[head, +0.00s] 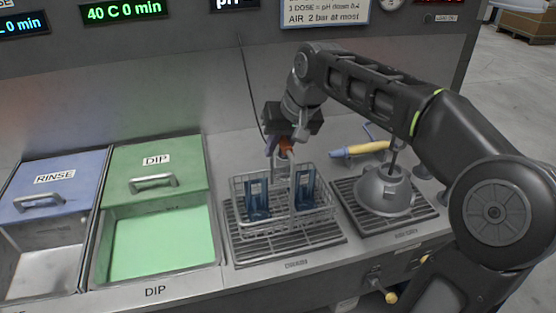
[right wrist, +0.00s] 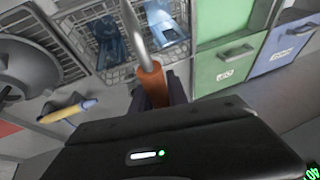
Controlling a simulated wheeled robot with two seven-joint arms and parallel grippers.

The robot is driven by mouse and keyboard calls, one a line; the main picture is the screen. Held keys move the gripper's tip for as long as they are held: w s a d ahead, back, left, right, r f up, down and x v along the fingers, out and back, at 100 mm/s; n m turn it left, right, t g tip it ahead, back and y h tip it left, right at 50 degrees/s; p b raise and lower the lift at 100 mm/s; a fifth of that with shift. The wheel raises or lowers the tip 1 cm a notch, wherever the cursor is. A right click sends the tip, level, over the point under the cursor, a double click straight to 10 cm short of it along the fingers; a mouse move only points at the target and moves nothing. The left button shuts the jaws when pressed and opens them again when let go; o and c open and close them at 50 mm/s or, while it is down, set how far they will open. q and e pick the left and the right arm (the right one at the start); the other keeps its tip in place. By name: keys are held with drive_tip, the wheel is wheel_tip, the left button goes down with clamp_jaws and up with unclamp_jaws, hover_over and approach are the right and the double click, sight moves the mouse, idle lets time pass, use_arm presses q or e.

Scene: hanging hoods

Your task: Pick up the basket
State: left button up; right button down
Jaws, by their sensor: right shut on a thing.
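The wire basket (head: 318,215) is at the left drain grate, upright, with blue slotted parts (head: 257,200) in it. I cannot tell whether its bottom touches the grate. A metal handle with an orange grip (right wrist: 151,82) rises from it. My right gripper (head: 284,146) is above the basket's back side, shut on the orange grip. In the right wrist view the basket (right wrist: 118,72) lies beyond the handle. My left gripper is not in view.
To the left are the green DIP tank (head: 155,245), its lid partly back, and the RINSE tank (head: 40,265). To the right, a grey bell-shaped hood (head: 384,192) stands on another grate (head: 425,212). A yellow-and-blue tool (head: 360,149) lies behind it.

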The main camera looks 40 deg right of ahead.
wheel_tip(320, 180, up, 7)
drive_tip(key=shift+f, duration=0.2)
idle(0.6)
